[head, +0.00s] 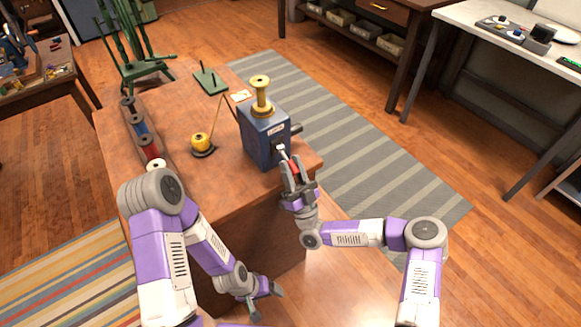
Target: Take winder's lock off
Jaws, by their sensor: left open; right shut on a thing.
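The blue box-shaped winder (259,138) stands upright near the table's right front corner, with a yellow spool (261,95) on top. A small red piece (294,166), which looks like the winder's lock, is at its front right side beside a pale metal part (283,151). My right gripper (290,168) is shut on the red piece, close against the winder. The fingers hide much of the red piece, so I cannot tell whether it is still attached. My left gripper (263,298) is open and empty, low in front of the table.
A striped grey rug (375,165) lies to the right.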

